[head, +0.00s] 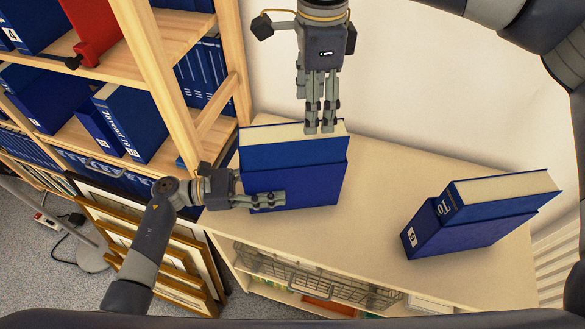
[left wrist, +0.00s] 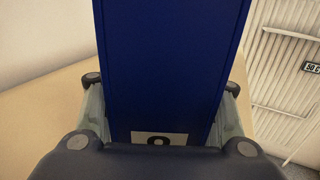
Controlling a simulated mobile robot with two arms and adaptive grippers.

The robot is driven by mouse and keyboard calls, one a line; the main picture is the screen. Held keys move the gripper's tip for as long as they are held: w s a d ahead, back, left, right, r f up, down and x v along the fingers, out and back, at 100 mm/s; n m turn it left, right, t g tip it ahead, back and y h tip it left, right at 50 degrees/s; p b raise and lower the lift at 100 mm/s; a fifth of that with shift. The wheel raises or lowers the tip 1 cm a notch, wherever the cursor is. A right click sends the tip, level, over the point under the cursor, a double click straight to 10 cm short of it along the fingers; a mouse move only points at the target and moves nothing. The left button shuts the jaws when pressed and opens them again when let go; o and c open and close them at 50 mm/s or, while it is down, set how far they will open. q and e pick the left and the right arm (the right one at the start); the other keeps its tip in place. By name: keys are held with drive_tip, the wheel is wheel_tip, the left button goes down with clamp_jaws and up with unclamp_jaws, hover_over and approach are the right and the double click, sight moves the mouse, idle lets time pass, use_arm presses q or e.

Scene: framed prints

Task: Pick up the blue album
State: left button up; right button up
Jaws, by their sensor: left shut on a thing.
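A blue album (head: 292,188) stands on the pale cabinet top, with a second blue face and cream page edges showing just behind and above it. My left gripper (head: 258,196) comes in from the left and is shut on the blue album, one finger lying across its front face. In the left wrist view, the blue spine (left wrist: 165,70) with a white number label (left wrist: 160,138) fills the space between the fingers. My right gripper (head: 320,130) points down from above, its fingertips at the page edges of the rear blue part; its finger opening is unclear.
Two more blue albums (head: 425,236) lean together on the right of the cabinet top (head: 380,185). The middle between them is clear. A wooden shelf (head: 165,80) with blue binders stands at left, with framed prints (head: 150,240) below. A wire basket (head: 310,280) is under the front edge.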

drive_tip(key=shift+f, duration=0.95)
drive_tip(key=shift+s+a+f, duration=0.15)
drive_tip(key=shift+s+f, duration=0.05)
drive_tip(key=shift+f, duration=1.15)
drive_tip(key=shift+s+a+f, duration=0.1)
drive_tip(key=shift+s+f, duration=0.05)
drive_tip(key=shift+f, duration=1.2)
drive_tip(key=shift+r, duration=0.1)
clamp_jaws()
